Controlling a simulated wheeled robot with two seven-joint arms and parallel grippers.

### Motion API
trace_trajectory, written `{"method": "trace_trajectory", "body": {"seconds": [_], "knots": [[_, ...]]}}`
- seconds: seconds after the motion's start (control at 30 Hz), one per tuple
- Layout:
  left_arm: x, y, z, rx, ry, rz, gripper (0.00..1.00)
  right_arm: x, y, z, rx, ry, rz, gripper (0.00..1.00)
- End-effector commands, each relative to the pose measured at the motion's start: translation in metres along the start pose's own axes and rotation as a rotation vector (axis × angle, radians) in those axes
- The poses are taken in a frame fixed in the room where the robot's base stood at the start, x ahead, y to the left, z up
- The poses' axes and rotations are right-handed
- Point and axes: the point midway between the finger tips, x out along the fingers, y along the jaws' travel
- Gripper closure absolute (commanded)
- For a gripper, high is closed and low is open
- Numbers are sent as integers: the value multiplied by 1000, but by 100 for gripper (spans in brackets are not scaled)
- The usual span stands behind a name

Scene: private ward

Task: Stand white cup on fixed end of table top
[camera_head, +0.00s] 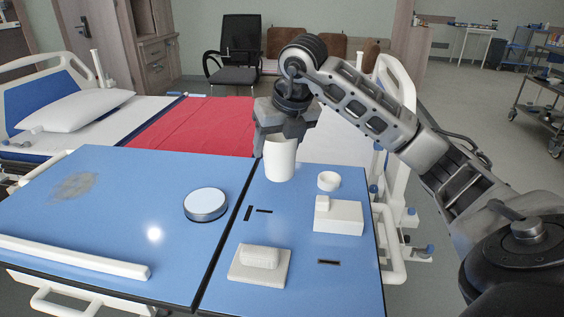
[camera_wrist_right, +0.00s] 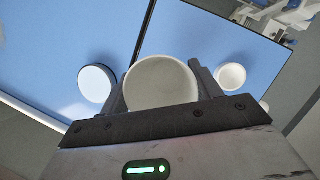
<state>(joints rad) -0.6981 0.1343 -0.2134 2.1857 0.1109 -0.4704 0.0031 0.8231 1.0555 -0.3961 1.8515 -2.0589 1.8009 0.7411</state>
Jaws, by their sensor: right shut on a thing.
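The white cup (camera_head: 281,160) is upright at the far part of the narrower right section of the blue table top (camera_head: 290,220). My right gripper (camera_head: 274,138) is shut on the cup near its rim from above. In the right wrist view the cup (camera_wrist_right: 160,82) sits between the two fingers. Its base appears at or very near the table surface; I cannot tell if it touches. A dark seam divides this section from the wider left section (camera_head: 120,215). My left gripper is not in view.
A round white-topped disc (camera_head: 206,204) lies left of the seam. A small white round dish (camera_head: 328,181), a white box (camera_head: 338,215) and a white block on a base (camera_head: 260,264) stand on the right section. Behind is a bed with a red cover (camera_head: 195,125).

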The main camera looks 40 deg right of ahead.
Motion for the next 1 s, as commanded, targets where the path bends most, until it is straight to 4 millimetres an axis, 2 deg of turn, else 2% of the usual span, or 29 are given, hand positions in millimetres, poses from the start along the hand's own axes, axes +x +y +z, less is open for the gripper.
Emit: {"method": "trace_trajectory", "body": {"seconds": [0.2, 0.4, 0.77, 0.8, 0.83, 0.87, 1.0], "knots": [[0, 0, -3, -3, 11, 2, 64, 17, -12, -5, 0, 3, -1, 59], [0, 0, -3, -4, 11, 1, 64, 38, -13, -14, 0, 1, 1, 59], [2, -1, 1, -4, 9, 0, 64, 42, -12, -15, 1, -2, 1, 59], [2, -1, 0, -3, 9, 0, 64, 41, -12, -15, 1, -2, 1, 28], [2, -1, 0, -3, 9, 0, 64, 41, -12, -15, 1, -2, 1, 20], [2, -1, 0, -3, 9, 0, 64, 41, -12, -15, 1, -1, 1, 15], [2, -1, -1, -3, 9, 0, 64, 41, -12, -15, 1, -1, 1, 15]]}}
